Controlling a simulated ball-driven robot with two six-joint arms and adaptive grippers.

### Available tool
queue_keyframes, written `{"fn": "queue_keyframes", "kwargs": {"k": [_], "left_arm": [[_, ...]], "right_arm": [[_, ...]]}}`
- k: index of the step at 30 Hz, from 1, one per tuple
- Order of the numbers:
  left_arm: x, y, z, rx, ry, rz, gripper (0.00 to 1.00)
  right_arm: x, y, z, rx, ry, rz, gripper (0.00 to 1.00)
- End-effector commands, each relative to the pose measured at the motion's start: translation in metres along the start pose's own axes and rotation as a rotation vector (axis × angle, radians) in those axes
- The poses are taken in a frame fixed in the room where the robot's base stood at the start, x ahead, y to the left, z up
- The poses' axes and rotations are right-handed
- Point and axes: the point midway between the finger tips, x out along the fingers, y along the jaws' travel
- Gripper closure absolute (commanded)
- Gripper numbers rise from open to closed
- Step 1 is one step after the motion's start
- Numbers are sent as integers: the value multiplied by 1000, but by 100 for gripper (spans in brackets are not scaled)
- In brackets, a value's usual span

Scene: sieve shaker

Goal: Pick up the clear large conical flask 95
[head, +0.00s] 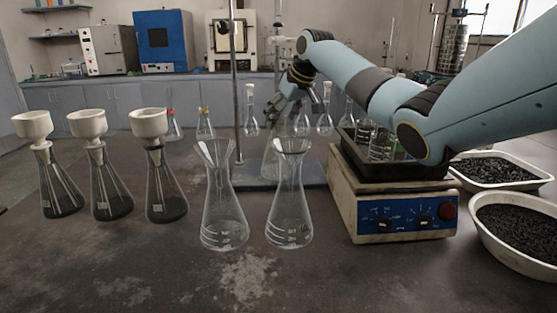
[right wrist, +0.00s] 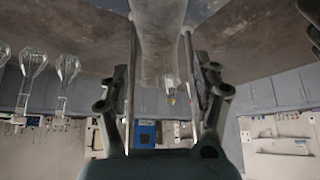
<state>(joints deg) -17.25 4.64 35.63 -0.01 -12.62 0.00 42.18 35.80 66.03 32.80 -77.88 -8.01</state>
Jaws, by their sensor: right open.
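My right gripper (head: 274,112) reaches in from the right above the bench, near the retort stand. Its jaws are open. In the right wrist view, a clear glass body (right wrist: 158,30) stands between the two fingers of the gripper (right wrist: 160,85), with a gap at its sides. It seems to be the clear flask (head: 269,160) behind the front pair, partly hidden in the head view. Two clear large conical flasks stand upright in front, one left (head: 223,205) and one right (head: 289,205). I cannot read which flask is 95. My left gripper is not in view.
The retort stand rod (head: 234,85) rises close left of my right gripper. A hot plate (head: 395,212) bearing a dark bath stands right, under my right arm. Several dark-filled flasks with white funnels (head: 92,122) stand left. White trays of black granules (head: 520,230) lie right.

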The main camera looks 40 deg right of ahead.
Motion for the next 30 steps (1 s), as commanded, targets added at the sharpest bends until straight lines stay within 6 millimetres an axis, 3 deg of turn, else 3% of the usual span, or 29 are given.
{"fn": "queue_keyframes", "kwargs": {"k": [4,12,26,30], "left_arm": [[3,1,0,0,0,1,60],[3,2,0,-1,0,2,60],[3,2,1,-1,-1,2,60],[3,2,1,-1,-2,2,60]], "right_arm": [[18,0,0,1,-1,-1,36],[21,0,0,0,0,1,37],[21,0,0,0,0,1,97],[21,0,1,0,-1,1,100]]}}
